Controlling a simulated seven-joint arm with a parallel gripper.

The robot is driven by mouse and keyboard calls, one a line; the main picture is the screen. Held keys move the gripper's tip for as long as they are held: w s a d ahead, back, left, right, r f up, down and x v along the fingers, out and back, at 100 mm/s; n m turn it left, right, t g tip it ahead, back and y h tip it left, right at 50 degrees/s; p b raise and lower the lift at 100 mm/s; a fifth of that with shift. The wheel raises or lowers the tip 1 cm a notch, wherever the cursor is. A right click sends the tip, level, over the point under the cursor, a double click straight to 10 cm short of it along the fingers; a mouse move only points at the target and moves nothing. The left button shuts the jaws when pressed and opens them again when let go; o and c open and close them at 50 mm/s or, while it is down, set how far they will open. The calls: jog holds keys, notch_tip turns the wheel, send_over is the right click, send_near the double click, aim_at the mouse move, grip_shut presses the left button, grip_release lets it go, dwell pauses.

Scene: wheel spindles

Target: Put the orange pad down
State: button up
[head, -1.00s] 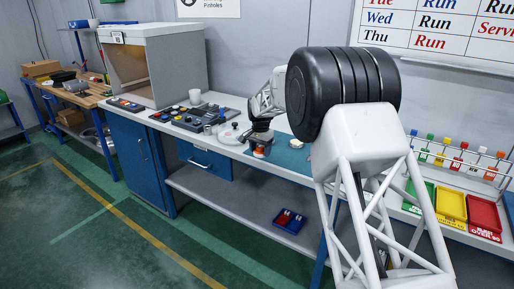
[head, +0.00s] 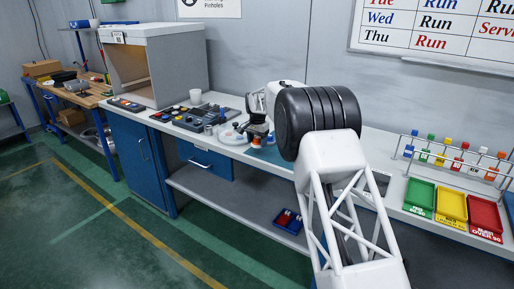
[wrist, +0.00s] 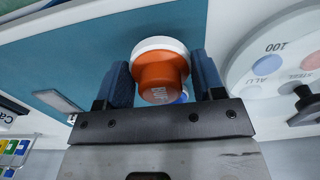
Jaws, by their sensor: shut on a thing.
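The orange pad (wrist: 160,78) is a short cup shape with a white disc on its far end and partly readable lettering on its side. My gripper (wrist: 162,70) is shut on it, one blue finger on each side, in the wrist view. In the head view, my gripper (head: 256,134) is at the workbench beside the round white plate, and a bit of the orange pad (head: 256,143) shows below it. Whether the pad touches a surface is unclear.
A round white plate (wrist: 252,72) with coloured, labelled spots lies right of the pad in the wrist view. A teal mat (wrist: 85,48) spreads behind and left. In the head view, a dark tool tray (head: 205,118) stands left; coloured bins (head: 452,206) stand right.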

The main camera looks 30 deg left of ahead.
aim_at(257, 152)
jog(key=shift+w+a, duration=0.25)
jog(key=shift+f, duration=1.75)
jog(key=shift+f, duration=0.2)
jog(key=o, duration=0.9)
jog(key=shift+r, duration=0.2)
notch_tip(257, 152, up, 12)
jog(key=shift+f, duration=0.1)
